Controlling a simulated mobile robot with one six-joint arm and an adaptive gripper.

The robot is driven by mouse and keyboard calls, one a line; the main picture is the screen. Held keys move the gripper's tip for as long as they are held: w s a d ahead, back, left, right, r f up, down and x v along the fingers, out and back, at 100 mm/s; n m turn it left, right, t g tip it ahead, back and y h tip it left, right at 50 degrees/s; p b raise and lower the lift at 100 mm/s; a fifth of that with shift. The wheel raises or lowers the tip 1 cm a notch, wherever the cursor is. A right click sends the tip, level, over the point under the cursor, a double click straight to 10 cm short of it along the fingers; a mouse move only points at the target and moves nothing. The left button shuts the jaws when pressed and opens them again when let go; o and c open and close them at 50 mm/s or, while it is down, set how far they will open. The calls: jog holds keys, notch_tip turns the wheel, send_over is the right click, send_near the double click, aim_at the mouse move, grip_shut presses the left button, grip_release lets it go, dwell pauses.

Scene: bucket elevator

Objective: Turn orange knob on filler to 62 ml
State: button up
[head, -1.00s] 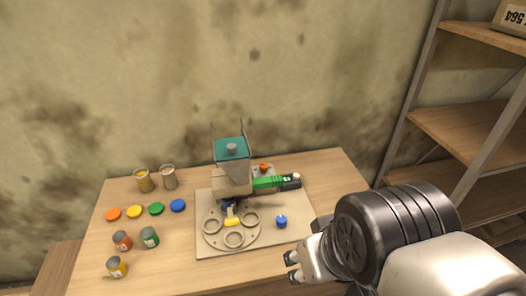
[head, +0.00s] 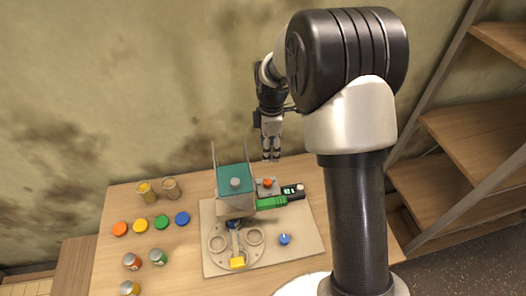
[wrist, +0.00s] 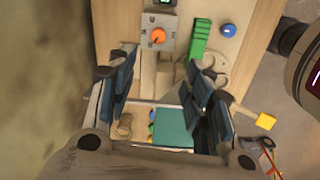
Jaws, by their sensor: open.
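The filler stands on a beige board (head: 306,240) on the wooden table, with a teal-topped hopper (head: 233,181) and a green body (head: 272,203). Its orange knob (head: 267,182) sits on a grey box behind the green part. The knob also shows in the wrist view (wrist: 158,36), with a pointer on it. A small black display (head: 290,191) with lit digits, too small to read surely, is at the right end of the green part. My gripper (head: 271,157) is open and empty, pointing down above and behind the knob. A blue knob (head: 284,239) is on the board's right.
Colored lids, such as the orange lid (head: 120,229), and several cans (head: 158,257) occupy the table's left. Two open cups (head: 147,192) stand at the back left. The hopper's upright posts (head: 214,165) rise beside my gripper. A shelf (head: 480,140) is at the right.

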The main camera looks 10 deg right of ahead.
aim_at(268, 181)
jog(key=shift+n, duration=0.3)
jog(key=f, duration=0.6)
jog(key=f+b, duration=0.1)
jog(key=f, duration=0.5)
jog(key=f+b, duration=0.1)
jog(key=f, duration=0.5)
jog(key=shift+w+f, duration=0.25)
jog(key=shift+w, duration=0.05)
jog(key=shift+c, duration=0.2)
jog(key=c, duration=1)
